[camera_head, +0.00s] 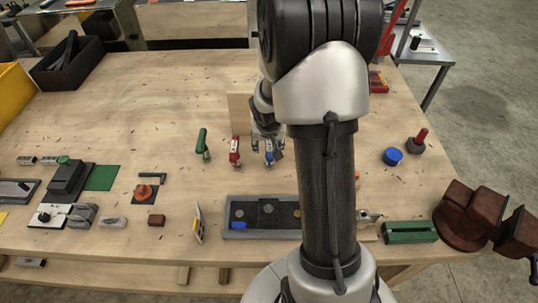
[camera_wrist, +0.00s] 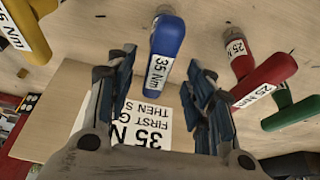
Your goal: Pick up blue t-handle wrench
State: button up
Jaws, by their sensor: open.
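The blue t-handle wrench (camera_wrist: 166,42) has a white "35 Nm" label on its handle. In the wrist view it lies between the two fingers of my gripper (camera_wrist: 161,66), with a gap on each side. My gripper is open and empty. In the head view the blue wrench (camera_head: 269,157) stands on the wooden table just below my gripper (camera_head: 268,143), which partly hides its top.
A red t-handle (camera_head: 234,150), labelled "25 Nm" in the wrist view (camera_wrist: 265,75), and a green one (camera_head: 202,141) stand to the left. A yellow handle (camera_wrist: 22,25) shows at the wrist view's upper left. A wooden board (camera_head: 239,112) stands behind.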

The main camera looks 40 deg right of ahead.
jog(key=b+x, duration=0.1)
jog(key=x, duration=0.1)
jog(key=s+b+x, duration=0.1)
jog(key=x, duration=0.1)
jog(key=shift+w+f, duration=0.1)
jog(key=shift+f, duration=0.4)
jog(key=shift+w+f, duration=0.15)
jog(key=shift+f, duration=0.05)
jog(key=shift+r, duration=0.1)
jog(key=shift+c, duration=0.4)
grip_shut()
